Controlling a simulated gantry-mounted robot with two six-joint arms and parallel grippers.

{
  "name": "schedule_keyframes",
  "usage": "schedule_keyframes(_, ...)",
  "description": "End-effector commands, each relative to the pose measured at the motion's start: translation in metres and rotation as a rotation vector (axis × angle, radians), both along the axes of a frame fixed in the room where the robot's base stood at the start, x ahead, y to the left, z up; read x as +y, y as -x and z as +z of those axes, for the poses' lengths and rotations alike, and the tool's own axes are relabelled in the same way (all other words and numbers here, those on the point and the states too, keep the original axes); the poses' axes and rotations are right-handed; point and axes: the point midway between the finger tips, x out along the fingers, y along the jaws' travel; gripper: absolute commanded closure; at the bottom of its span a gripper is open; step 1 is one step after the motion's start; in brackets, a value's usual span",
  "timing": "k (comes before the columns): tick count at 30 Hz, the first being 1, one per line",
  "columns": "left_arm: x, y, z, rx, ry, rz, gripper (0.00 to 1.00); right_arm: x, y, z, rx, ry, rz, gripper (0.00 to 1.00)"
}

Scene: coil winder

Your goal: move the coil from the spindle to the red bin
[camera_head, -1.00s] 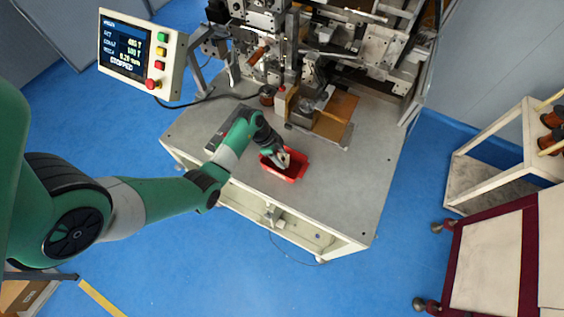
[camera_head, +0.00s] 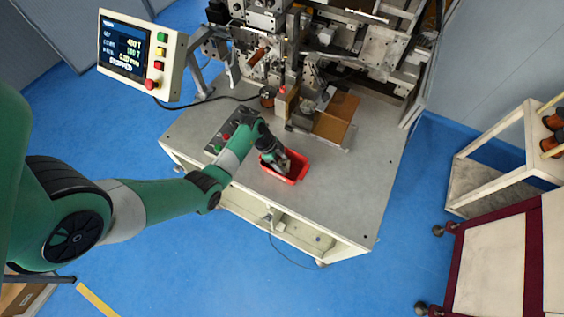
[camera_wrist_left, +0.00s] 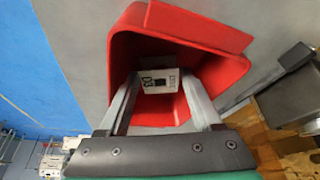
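The red bin (camera_head: 297,175) stands on the grey machine table, and its inside fills the upper middle of the left wrist view (camera_wrist_left: 222,38). My left gripper (camera_head: 282,166) points down into the bin. In the left wrist view, its two fingers (camera_wrist_left: 159,78) lie on either side of a small white block with dark print (camera_wrist_left: 157,80), which looks like the coil. The fingers appear to meet its sides. The block is inside the bin's walls; whether it touches the floor is hidden. The spindle cannot be made out clearly. My right gripper is not in view.
The winding machine (camera_head: 310,50) stands at the back of the table (camera_head: 330,205). A control panel (camera_head: 142,57) shows STOPPED at upper left. A brown plate (camera_head: 337,117) lies behind the bin. A rack (camera_head: 490,165) with orange-brown spools is at right. The table's front right is clear.

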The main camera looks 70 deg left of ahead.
Motion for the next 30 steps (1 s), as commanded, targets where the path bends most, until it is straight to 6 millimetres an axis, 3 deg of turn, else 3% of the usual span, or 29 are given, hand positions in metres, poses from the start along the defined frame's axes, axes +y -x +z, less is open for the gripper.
schedule_keyframes(5, 0.002, 0.003, 0.014, -0.002, -0.001, 0.001, 0.34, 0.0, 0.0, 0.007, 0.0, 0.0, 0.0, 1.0)
schedule_keyframes(18, 0.02, 0.035, 0.103, -0.003, -0.001, 0.002, 0.34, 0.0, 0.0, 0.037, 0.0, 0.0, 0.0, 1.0)
schedule_keyframes(22, 0.021, 0.04, 0.113, -0.001, 0.0, 0.001, 0.34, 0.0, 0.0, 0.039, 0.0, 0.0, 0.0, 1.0)
schedule_keyframes(30, 0.021, 0.04, 0.114, -0.001, 0.0, 0.0, 0.34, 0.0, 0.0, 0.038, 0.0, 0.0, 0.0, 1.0)
